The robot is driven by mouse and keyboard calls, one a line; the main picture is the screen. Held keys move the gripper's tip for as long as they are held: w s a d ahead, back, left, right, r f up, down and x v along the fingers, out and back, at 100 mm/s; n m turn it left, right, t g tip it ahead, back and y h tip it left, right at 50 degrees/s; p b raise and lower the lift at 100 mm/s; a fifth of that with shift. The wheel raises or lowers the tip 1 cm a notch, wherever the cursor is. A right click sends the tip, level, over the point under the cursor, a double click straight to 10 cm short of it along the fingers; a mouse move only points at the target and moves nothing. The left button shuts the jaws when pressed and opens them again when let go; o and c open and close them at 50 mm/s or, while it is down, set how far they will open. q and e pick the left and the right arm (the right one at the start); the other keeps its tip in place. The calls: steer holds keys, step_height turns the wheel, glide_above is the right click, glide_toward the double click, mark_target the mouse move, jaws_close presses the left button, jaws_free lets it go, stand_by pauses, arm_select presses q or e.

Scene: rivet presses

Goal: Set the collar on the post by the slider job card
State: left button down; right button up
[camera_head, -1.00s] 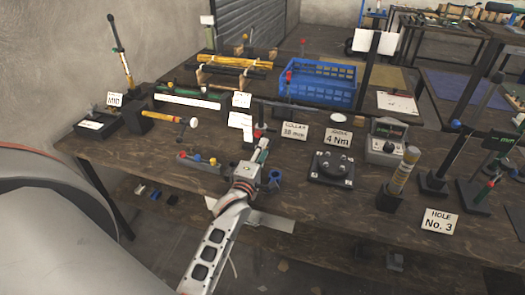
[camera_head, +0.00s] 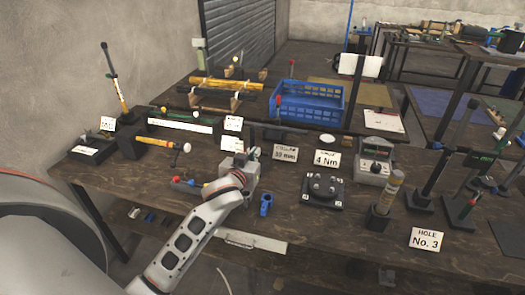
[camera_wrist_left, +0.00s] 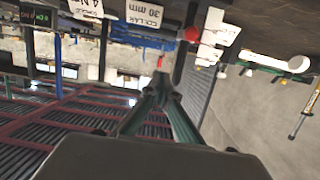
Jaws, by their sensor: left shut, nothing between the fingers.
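A small blue ring-like piece (camera_head: 266,203), which looks like the collar, sits on the bench near its front edge, apart from my gripper. A card reading COLLAR 30 mm (camera_head: 285,153) stands behind it. My left gripper (camera_wrist_left: 160,84) is shut and empty in the wrist view, its green-grey fingertips together. In the head view it is over the bench, left of the collar card, and its fingers are mostly hidden. A red-knobbed post (camera_head: 278,104) stands behind the cards. I cannot read which card is the slider job card. My right gripper is not in view.
A blue crate (camera_head: 307,112) stands at the back. A black fixture (camera_head: 323,190) and a grey meter box (camera_head: 375,160) are to the right. A low block with coloured knobs (camera_head: 190,184) is left of my arm. Bare bench lies in front of the fixture.

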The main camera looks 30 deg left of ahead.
arm_select(q)
steer(key=w+a+f, duration=0.2)
steer(key=w+f, duration=0.4)
steer(key=w, duration=0.3)
steer(key=shift+f, duration=0.25)
steer(key=shift+a, duration=0.1)
